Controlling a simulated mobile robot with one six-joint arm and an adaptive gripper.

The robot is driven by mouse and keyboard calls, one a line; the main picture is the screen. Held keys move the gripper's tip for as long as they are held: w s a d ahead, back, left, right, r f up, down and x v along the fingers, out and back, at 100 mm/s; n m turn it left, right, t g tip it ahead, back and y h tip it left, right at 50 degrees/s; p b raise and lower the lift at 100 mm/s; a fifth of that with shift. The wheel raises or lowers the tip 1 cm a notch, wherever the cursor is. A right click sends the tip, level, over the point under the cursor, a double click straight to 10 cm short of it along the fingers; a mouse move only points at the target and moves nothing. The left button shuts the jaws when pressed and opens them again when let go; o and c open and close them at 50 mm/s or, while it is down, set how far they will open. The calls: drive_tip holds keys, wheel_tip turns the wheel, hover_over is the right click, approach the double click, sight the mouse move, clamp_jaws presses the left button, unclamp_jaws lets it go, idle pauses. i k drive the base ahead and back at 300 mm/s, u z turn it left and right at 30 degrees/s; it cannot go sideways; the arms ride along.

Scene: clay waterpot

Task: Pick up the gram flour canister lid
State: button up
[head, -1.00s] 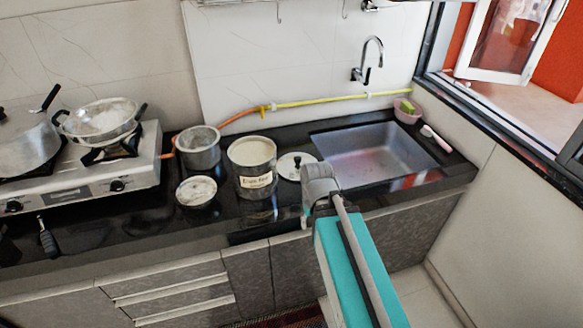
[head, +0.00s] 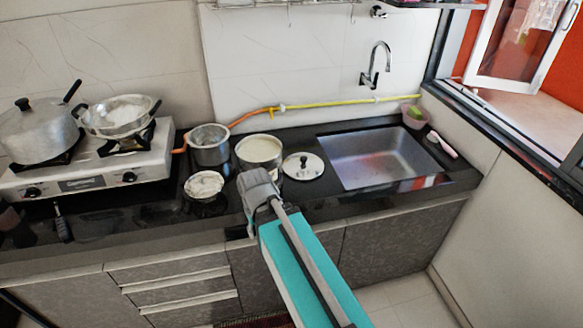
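The canister lid (head: 303,165) is a round silver disc with a dark knob. It lies on the black counter between the canister and the sink. The gram flour canister (head: 259,151) is an open metal cylinder filled with pale flour, and its lower front is hidden behind my gripper. My gripper (head: 248,216) is in front of the canister, near the counter's front edge, left of and nearer than the lid. It does not appear to touch the lid. Its fingers are small and seen from behind, so I cannot tell whether they are open.
A metal pot (head: 209,146) and a small bowl (head: 205,185) stand left of the canister. A stove (head: 90,180) with pans is at the far left. The sink (head: 380,158) is right of the lid. Bare counter lies in front of the lid.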

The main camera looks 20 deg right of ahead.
sight(298, 166)
drive_tip(key=u, duration=0.25)
drive_tip(key=k, duration=1.45)
drive_tip(key=z, duration=0.65)
drive_tip(key=i, duration=1.15)
